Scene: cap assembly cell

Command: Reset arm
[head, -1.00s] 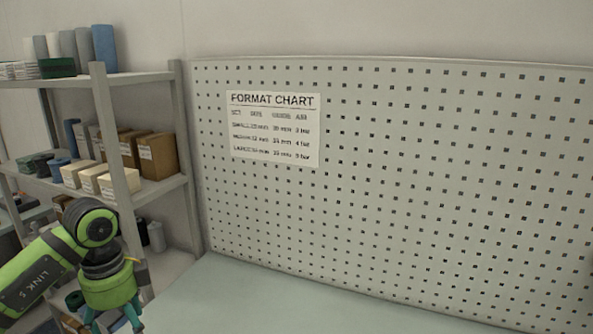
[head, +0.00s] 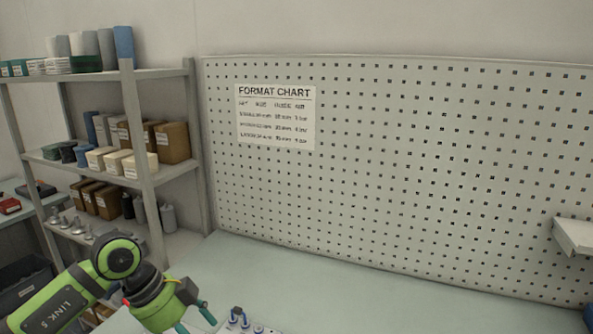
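My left arm comes in from the lower left, green with dark joints. Its gripper (head: 197,321) hangs over the near left part of the pale table (head: 330,290), with teal fingers spread apart and nothing visible between them. The lower fingertips are at the bottom edge of the picture. My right gripper is out of view.
A light plate with blue-topped parts (head: 240,318) lies just right of my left gripper, cut off by the bottom edge. A shelf rack (head: 150,172) with boxes stands at left. A pegboard (head: 400,180) with a format chart (head: 275,117) backs the table. A small ledge (head: 572,237) juts out at right.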

